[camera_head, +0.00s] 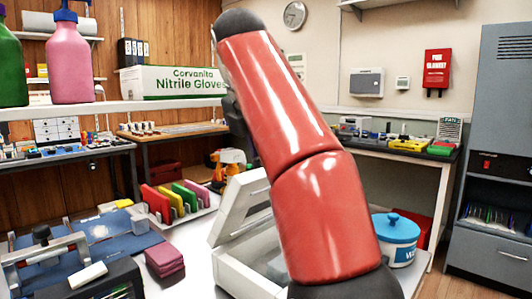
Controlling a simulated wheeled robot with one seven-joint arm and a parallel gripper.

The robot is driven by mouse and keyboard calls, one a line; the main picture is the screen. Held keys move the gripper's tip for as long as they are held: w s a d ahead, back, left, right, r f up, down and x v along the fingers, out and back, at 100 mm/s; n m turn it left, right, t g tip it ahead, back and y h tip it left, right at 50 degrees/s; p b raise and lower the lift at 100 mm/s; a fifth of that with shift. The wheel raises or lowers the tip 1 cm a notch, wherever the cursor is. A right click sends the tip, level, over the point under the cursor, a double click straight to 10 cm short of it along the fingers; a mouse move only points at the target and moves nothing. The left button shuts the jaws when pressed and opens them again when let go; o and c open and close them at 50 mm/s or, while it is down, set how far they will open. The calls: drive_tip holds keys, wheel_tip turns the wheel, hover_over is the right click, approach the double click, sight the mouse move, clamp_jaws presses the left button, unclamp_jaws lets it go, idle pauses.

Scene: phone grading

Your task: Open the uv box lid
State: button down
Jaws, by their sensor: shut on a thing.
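The uv box (232,270) is a white box on the white table, low in the middle of the head view. Its lid (240,208) is raised and tilted up from the box, so part of the pale interior shows. My red arm crosses in front and hides the right part of the box and lid. My gripper does not show; it is hidden behind my arm, so its contact with the lid cannot be seen.
A rack of coloured folders (176,203) stands left of the box. A maroon block (165,261) lies front left. A blue-lidded white tub (398,240) stands right of my arm. A blue mat with a fixture (110,230) covers the left table.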

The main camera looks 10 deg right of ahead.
drive_tip(key=shift+w+a+f, duration=0.25)
drive_tip(key=shift+f, duration=0.15)
drive_tip(key=c, duration=1.5)
unclamp_jaws()
drive_tip(key=shift+w, duration=0.1)
drive_tip(key=shift+c, duration=0.2)
drive_tip(key=shift+o, duration=0.3)
drive_tip(key=shift+r, duration=0.15)
